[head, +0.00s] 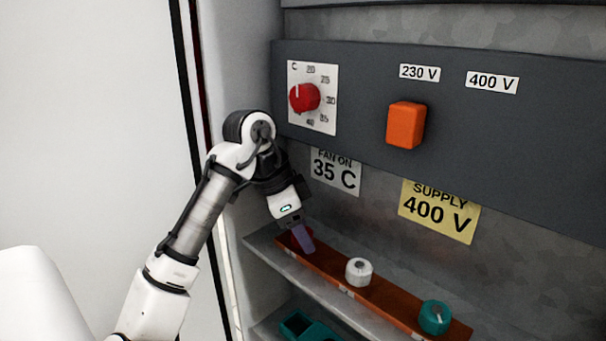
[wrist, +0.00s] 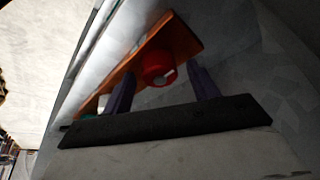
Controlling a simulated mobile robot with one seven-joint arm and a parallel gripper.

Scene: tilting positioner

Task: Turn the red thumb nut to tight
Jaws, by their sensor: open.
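The red thumb nut (wrist: 159,66) sits at the end of a copper-coloured bar and shows in the wrist view between my two fingers. In the head view it is mostly hidden behind my gripper (head: 302,238), at the bar's left end. My gripper (wrist: 163,88) is open, with one purple finger on each side of the nut. I cannot tell whether the fingers touch it. A pale mark shows on the nut's edge. The copper-coloured bar (head: 322,268) lies along a grey ledge.
A white nut (head: 359,271) and a teal nut (head: 434,317) stand farther right on the bar. Above are a dark panel (head: 460,150), a red dial (head: 304,97) and an orange switch (head: 406,125). A teal part (head: 300,325) sits below the ledge. The cabinet's side wall is close on the left.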

